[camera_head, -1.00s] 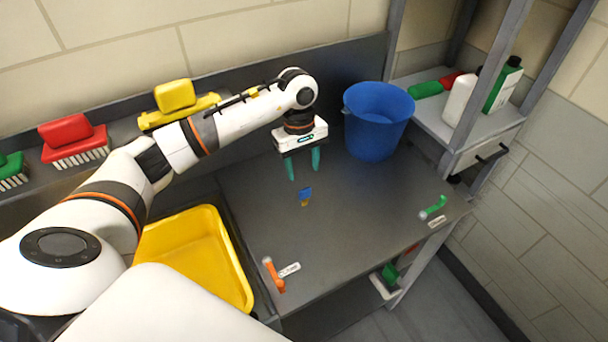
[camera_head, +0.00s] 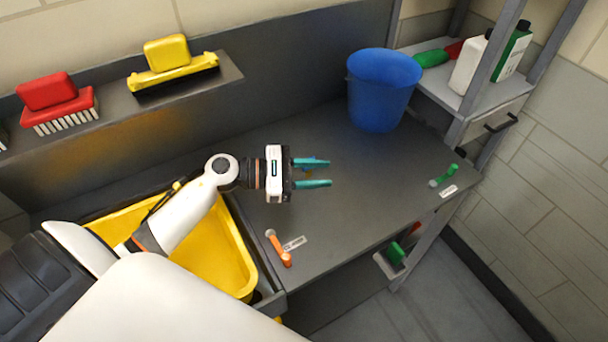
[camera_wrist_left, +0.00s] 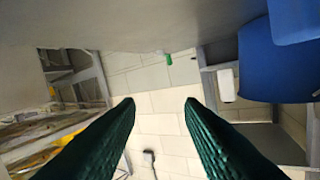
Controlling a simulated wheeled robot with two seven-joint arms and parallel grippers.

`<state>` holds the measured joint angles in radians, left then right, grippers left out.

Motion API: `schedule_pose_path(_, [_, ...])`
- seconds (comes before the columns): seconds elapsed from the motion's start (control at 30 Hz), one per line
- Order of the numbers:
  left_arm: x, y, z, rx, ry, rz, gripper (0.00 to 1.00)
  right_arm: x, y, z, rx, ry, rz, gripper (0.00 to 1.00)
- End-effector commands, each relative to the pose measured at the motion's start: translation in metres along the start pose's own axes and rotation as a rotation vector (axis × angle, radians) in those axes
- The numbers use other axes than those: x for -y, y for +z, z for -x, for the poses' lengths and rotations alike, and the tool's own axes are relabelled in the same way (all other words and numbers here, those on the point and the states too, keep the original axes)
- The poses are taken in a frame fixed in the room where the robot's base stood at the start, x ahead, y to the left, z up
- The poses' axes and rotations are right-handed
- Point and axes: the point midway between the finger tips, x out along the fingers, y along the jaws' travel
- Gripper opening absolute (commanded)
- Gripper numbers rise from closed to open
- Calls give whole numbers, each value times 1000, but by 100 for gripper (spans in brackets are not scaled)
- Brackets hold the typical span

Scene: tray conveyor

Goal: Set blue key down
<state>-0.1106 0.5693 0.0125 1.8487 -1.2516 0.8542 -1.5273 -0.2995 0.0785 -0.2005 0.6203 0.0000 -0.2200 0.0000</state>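The blue key (camera_head: 313,161) shows as a small blue patch in the head view, just beyond the upper finger of my left gripper (camera_head: 329,173). That finger hides part of it, and it appears to lie on the grey worktop (camera_head: 340,215). My left gripper reaches rightward above the worktop, its two green fingers apart. In the left wrist view the left gripper (camera_wrist_left: 160,102) has nothing between its fingers, and the blue key is not seen there. My right gripper is not in view.
An orange key (camera_head: 278,248) and a green key (camera_head: 445,175) lie by labels near the worktop's edge. A blue bucket (camera_head: 383,92) stands at the back; a yellow tray (camera_head: 238,262) is at left. Brushes sit on the left ledge (camera_head: 115,105). The worktop's middle is clear.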

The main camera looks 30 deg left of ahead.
Motion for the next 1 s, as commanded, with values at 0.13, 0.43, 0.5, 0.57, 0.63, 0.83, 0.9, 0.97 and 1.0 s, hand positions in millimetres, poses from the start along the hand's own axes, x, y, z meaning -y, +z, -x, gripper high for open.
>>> schedule_pose_path(0.13, [12,32,50,-42,-257,153,35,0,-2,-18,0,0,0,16])
schedule_pose_path(0.43, [29,45,85,-56,-446,243,35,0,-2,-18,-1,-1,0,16])
schedule_pose_path(0.5, [35,43,75,-57,-446,243,35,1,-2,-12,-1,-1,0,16])
schedule_pose_path(0.57, [40,42,64,-57,-445,243,35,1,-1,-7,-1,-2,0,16])
schedule_pose_path(0.63, [45,43,53,-56,-445,242,35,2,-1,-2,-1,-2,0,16])
schedule_pose_path(0.83, [53,46,33,-53,-443,241,35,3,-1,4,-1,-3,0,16])
schedule_pose_path(0.9, [54,46,29,-53,-442,241,35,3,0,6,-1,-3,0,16])
schedule_pose_path(0.97, [56,45,24,-55,-442,242,35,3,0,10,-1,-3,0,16])
schedule_pose_path(1.0, [58,45,18,-55,-443,244,35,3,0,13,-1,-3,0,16])
